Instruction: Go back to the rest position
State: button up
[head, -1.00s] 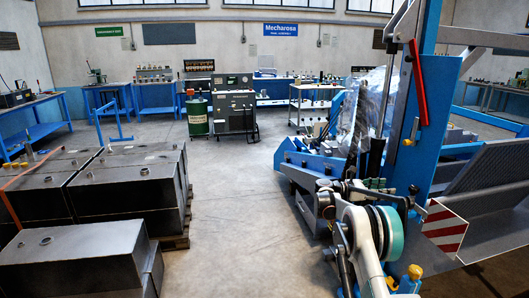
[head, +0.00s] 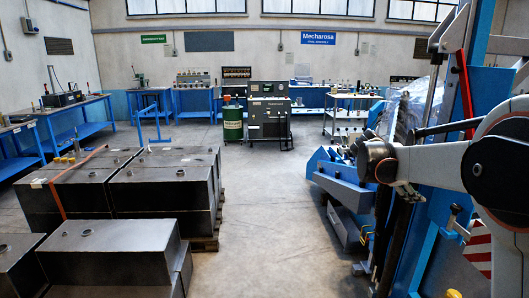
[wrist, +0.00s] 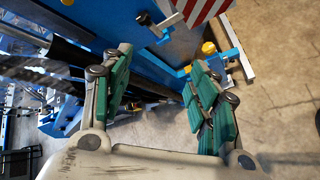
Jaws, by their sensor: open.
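My gripper (wrist: 158,80) is open in the wrist view, its two green-padded fingers spread well apart. Nothing is held between them. Behind the fingers are a blue machine frame (wrist: 110,35) and the grey floor. In the head view my arm reaches in from the right edge, in front of the blue machine (head: 345,195). The fingers are not clear there. I cannot tell whether any finger touches the frame.
Dark metal tanks (head: 165,185) stand on a pallet at left. Blue workbenches (head: 85,130), a green drum (head: 232,125) and a grey cabinet (head: 269,120) stand farther back. A red-and-white striped plate (wrist: 200,10) is near my gripper. The middle floor (head: 265,220) is clear.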

jog(key=s+a+m+t+y, duration=0.1)
jog(key=s+a+m+y, duration=0.2)
jog(key=s+a, duration=0.55)
jog(key=s+a+m+t+y, duration=0.1)
jog(key=s+a+m+y, duration=0.15)
jog(key=s+a, duration=0.6)
jog(key=s+a+f+m+t+y, duration=0.1)
jog(key=s+a+f, duration=0.3)
jog(key=s, duration=0.5)
jog(key=s+a+f+m+t+y, duration=0.1)
jog(key=s+a+f+m+y, duration=0.3)
jog(key=s, duration=0.5)
jog(key=shift+s+a, duration=0.15)
jog(key=shift+s, duration=0.05)
